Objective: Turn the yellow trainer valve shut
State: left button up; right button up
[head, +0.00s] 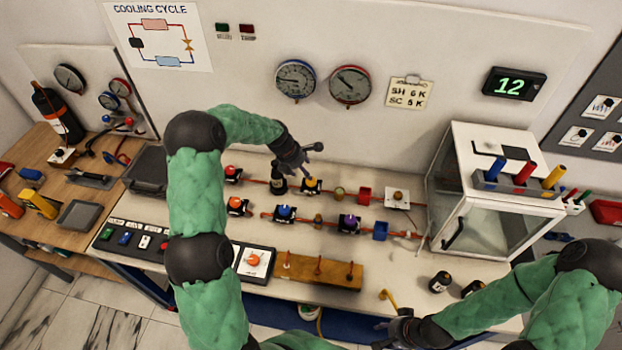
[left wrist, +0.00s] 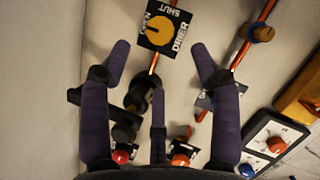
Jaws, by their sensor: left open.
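The yellow valve knob (head: 312,186) sits on a black plate on the bench, in the back pipe row. In the left wrist view the knob (left wrist: 158,30) shows large, past my fingertips, with SHUT, OPEN and DRIER on its plate. I cannot read its pointer position clearly. My left gripper (head: 303,157) hangs above and behind the valve; in the left wrist view its fingers (left wrist: 160,70) are spread, empty and apart from the knob. My right gripper (head: 384,333) is low at the bench's front edge, and I cannot tell its jaw state.
Red, blue and purple knobs (head: 349,222) stand on nearby pipe rows. Another yellowish knob (head: 398,195) sits on a white plate to the right. A dark upright fitting (head: 279,184) is close left of the valve. A glass cabinet (head: 480,200) stands right. A yellow hooked piece (head: 388,297) lies near the right gripper.

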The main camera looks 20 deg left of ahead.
aim_at(311, 182)
pick_arm(q)
jog(key=x, duration=0.9)
jog(key=shift+r, duration=0.1)
jog(key=c, duration=1.1)
